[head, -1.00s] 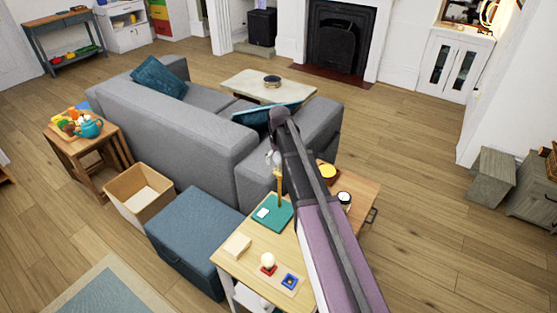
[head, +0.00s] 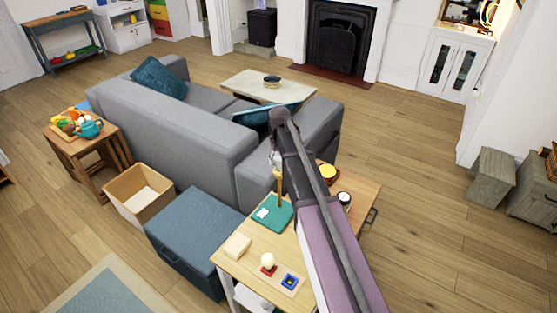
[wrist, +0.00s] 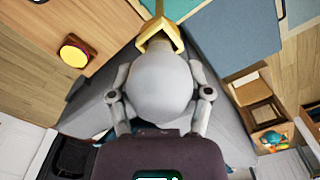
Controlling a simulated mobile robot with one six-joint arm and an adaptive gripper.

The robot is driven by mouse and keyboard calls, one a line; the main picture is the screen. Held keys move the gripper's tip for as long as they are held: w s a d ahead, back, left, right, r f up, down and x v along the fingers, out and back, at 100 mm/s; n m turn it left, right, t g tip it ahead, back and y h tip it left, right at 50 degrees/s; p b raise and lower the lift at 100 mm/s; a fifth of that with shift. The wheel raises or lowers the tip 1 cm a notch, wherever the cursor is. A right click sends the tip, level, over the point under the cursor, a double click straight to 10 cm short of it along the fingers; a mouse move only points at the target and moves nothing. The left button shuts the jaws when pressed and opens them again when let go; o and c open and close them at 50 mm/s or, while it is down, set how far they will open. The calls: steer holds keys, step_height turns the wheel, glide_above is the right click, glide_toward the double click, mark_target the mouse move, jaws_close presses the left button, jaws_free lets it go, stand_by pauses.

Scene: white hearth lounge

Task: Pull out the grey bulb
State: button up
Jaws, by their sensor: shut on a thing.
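The grey bulb (wrist: 160,84) is large and round in the middle of the wrist view. My gripper (wrist: 160,94) is shut on it, with one finger on each side. Beyond the bulb is a gold lamp holder (wrist: 158,27). The bulb's neck points into it, but I cannot tell how deep it sits. In the head view the gold lamp post (head: 280,190) rises from a teal base (head: 262,225) on the wooden side table (head: 232,268). There my gripper (head: 275,160) is small and partly hidden by my arm at the top of the post.
A white bulb (head: 267,261) stands in a red holder at the table's front, beside a blue holder (head: 290,281). A yellow-topped round object (head: 328,171) is behind my arm. The grey sofa (head: 190,140) and blue storage box (head: 195,235) stand close by.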

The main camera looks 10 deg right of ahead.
steer(key=shift+r+p, duration=0.45)
steer(key=shift+r+p, duration=0.35)
steer(key=shift+r+p, duration=0.35)
steer(key=shift+r+p, duration=1)
steer(key=shift+r, duration=0.05)
steer(key=shift+r, duration=0.1)
